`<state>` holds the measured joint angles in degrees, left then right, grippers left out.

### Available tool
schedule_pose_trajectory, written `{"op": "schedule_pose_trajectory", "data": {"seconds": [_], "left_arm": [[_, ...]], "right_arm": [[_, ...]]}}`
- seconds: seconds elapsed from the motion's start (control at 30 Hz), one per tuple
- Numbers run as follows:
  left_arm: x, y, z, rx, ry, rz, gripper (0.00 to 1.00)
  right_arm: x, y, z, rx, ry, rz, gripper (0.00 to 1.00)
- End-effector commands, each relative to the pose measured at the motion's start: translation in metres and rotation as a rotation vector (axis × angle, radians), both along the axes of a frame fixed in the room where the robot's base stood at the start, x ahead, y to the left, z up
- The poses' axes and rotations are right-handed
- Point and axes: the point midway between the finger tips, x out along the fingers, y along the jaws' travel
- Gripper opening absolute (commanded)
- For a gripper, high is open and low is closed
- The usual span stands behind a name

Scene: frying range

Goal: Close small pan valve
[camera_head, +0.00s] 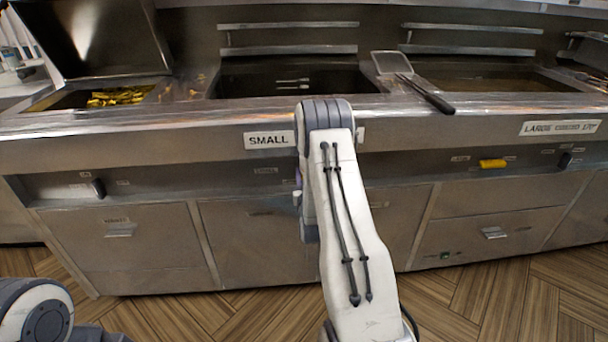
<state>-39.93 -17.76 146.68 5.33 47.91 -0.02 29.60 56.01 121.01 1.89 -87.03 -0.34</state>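The SMALL label (268,140) is on the front face of the steel range, below the small pan (292,82). My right arm reaches up from the bottom of the picture and covers the panel just right of this label. The small pan valve cannot be made out; that part of the panel is largely behind my arm. My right gripper is hidden behind its own arm, so its fingers do not show. Only a joint of my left arm shows at the bottom left, and its gripper is out of the picture.
A yellow handle (493,163) is on the panel below the large pan's label (560,127). Black knobs sit at the left (98,187) and right (565,160). A long-handled skimmer (391,63) lies on the range top. The wooden floor in front shows no obstacles.

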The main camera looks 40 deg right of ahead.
Motion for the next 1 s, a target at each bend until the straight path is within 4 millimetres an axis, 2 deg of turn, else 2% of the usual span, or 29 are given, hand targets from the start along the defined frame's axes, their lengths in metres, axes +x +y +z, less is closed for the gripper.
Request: {"op": "schedule_pose_trajectory", "data": {"seconds": [0.37,1.0], "left_arm": [[0.000,0.000,-0.008,0.000,0.000,0.000,1.00],[0.000,0.000,-0.032,0.000,0.000,0.000,1.00]], "right_arm": [[0.001,0.003,-0.002,-0.127,0.078,-0.002,0.00],[0.008,0.015,-0.009,-0.631,0.389,-0.001,0.00]]}}
